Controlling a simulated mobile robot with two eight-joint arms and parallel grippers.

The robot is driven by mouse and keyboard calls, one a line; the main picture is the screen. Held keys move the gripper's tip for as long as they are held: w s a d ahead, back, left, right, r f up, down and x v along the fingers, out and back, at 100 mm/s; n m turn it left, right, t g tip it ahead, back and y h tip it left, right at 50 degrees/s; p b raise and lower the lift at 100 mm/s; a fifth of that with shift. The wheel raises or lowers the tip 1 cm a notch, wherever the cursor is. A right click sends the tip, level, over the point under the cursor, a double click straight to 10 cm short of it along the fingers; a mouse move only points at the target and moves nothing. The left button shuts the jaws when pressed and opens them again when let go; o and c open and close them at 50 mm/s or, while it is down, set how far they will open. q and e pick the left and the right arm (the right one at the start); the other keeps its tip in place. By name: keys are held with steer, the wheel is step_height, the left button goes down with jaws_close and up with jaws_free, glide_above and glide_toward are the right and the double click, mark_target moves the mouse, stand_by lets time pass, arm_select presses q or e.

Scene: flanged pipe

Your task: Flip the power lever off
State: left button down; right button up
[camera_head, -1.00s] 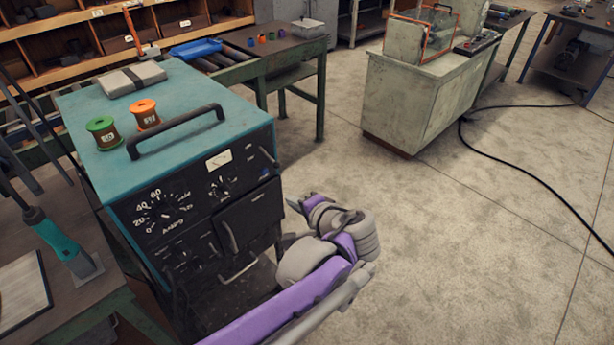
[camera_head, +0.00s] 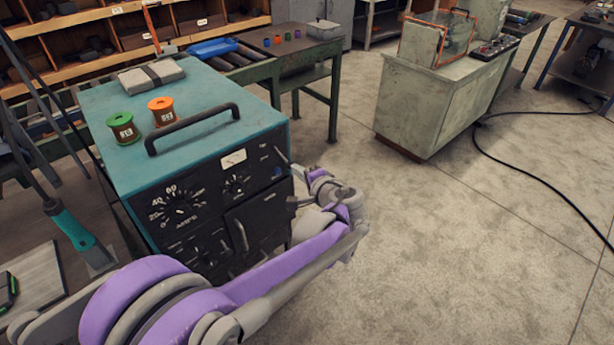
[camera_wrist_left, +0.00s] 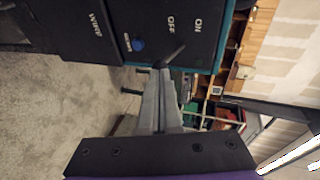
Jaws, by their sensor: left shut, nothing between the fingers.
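The power lever (camera_head: 281,156) is a small grey handle at the upper right of the black front panel of a teal welding machine (camera_head: 215,104). In the left wrist view the lever (camera_wrist_left: 174,55) lies tilted near the sideways ON and OFF labels, beside a blue knob (camera_wrist_left: 138,45); I cannot tell its setting for sure. My left gripper (camera_head: 298,170) is at the panel's right edge, close to the lever. In the wrist view its fingers (camera_wrist_left: 160,74) are shut and empty, tips just by the lever's base end; contact is unclear. My right gripper is out of view.
A green spool (camera_head: 123,128), an orange spool (camera_head: 162,111) and a black carry handle (camera_head: 192,128) are on top of the machine. A grey-green cabinet (camera_head: 430,105) stands further right. The floor (camera_head: 450,250) right of the machine is clear, with a black cable (camera_head: 540,180) beyond.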

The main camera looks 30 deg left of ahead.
arm_select(q)
steer(key=shift+w+a+f, duration=0.15)
steer(key=shift+w+a, duration=0.1)
steer(key=shift+a, duration=0.2)
steer(key=shift+w+a+f+b, duration=0.15)
steer(key=shift+f+b, duration=0.15)
steer(key=shift+f, duration=0.15)
steer(key=shift+a+f+b, duration=0.15)
steer(key=shift+f+b, duration=0.15)
steer(key=shift+f, duration=0.15)
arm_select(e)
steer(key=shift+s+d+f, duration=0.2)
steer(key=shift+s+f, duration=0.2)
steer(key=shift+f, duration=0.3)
arm_select(q)
steer(key=shift+r, duration=0.15)
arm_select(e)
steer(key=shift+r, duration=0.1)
arm_select(q)
steer(key=shift+w+a+r+p, duration=0.1)
steer(key=shift+a+r+p, duration=0.05)
steer(key=shift+r+p, duration=0.5)
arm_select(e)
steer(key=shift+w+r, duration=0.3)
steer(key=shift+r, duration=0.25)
